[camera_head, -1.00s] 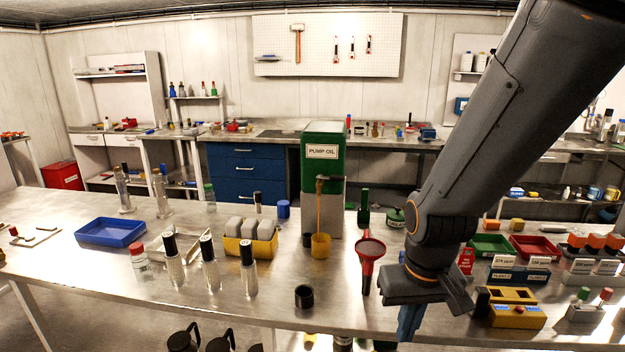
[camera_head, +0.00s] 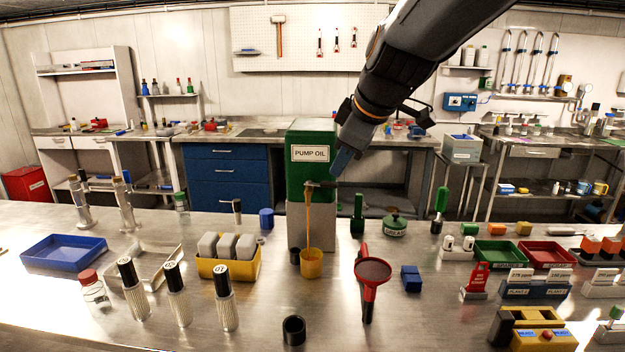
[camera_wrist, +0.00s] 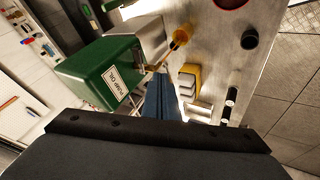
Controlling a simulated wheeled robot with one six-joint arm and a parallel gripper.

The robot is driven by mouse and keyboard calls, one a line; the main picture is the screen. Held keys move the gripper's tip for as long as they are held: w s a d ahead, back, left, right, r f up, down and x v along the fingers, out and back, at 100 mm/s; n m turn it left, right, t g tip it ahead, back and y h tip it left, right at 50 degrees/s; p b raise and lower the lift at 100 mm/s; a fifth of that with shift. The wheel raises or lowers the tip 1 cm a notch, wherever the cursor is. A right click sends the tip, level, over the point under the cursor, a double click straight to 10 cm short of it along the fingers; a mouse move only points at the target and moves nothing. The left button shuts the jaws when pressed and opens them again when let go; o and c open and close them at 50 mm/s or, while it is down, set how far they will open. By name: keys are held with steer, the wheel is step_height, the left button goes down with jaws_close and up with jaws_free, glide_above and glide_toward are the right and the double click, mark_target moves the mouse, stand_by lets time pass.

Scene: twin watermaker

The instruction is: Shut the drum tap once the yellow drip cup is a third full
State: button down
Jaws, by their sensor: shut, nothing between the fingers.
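The green drum (camera_head: 312,168), labelled PUMP OIL, stands on a grey block at the bench's middle. Its tap (camera_head: 309,187) has a dark handle pointing right. An amber stream (camera_head: 308,225) runs from the tap into the yellow drip cup (camera_head: 311,265) below. The oil level inside the cup cannot be made out. My gripper (camera_head: 337,172) is shut and empty, its blue fingers just above the handle's right end; I cannot tell whether they touch. In the wrist view, the fingers (camera_wrist: 160,90) point toward the tap (camera_wrist: 150,68), with the drip cup (camera_wrist: 181,37) beyond.
A yellow tray (camera_head: 228,265) with grey blocks sits left.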

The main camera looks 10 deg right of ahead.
mark_target(321, 183)
steer(key=w+f+p, duration=0.3)
steer(key=w+f, duration=0.4)
steer(key=w, duration=0.2)
steer(key=shift+d+f, duration=0.3)
steer(key=shift+f, duration=0.1)
steer(key=shift+w, duration=0.15)
